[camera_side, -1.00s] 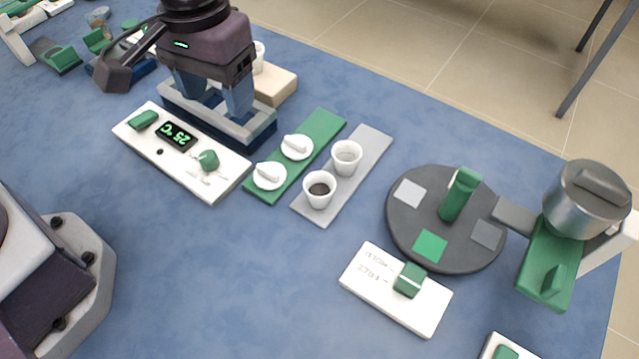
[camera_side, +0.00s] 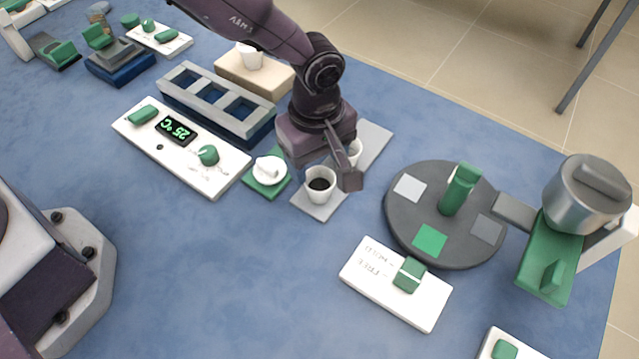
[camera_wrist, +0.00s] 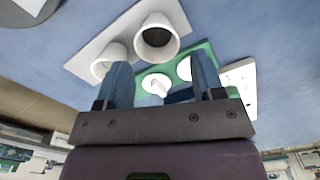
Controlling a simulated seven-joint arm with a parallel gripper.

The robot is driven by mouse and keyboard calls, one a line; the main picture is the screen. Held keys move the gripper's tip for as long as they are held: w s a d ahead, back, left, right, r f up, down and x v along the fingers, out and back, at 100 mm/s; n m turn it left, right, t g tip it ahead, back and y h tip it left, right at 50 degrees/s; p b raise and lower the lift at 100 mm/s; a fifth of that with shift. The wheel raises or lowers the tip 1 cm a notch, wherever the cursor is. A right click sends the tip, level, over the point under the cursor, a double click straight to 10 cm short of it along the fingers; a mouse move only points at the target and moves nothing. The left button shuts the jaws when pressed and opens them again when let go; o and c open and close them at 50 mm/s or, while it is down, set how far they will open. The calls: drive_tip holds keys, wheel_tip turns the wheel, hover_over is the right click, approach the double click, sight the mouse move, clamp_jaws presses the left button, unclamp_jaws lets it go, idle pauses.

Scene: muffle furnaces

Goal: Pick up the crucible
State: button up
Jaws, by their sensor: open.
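Two white crucibles stand upright on a grey mat (camera_side: 375,145). The front crucible (camera_side: 320,184) has dark contents and also shows in the wrist view (camera_wrist: 157,36). The rear crucible (camera_side: 355,152) is partly hidden by my gripper in the side view; in the wrist view (camera_wrist: 107,60) it is beside my left finger. My gripper (camera_wrist: 162,75) is open and empty, with both blue fingers apart over the lid area in the wrist view.
A white lid (camera_side: 270,170) lies on a green mat (camera_side: 262,190); the second lid is hidden in the side view. A three-slot rack (camera_side: 215,100), a temperature panel (camera_side: 180,148) and a beige block (camera_side: 262,78) with a white cup are left. A dark turntable (camera_side: 405,225) is right.

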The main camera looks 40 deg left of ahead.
sight(320, 187)
wheel_tip(320, 187, down, 8)
drive_tip(key=shift+w+d+r, duration=0.1)
drive_tip(key=shift+w+r, duration=0.05)
drive_tip(key=shift+r, duration=0.1)
drive_tip(key=shift+c, duration=0.2)
drive_tip(key=c, duration=0.6)
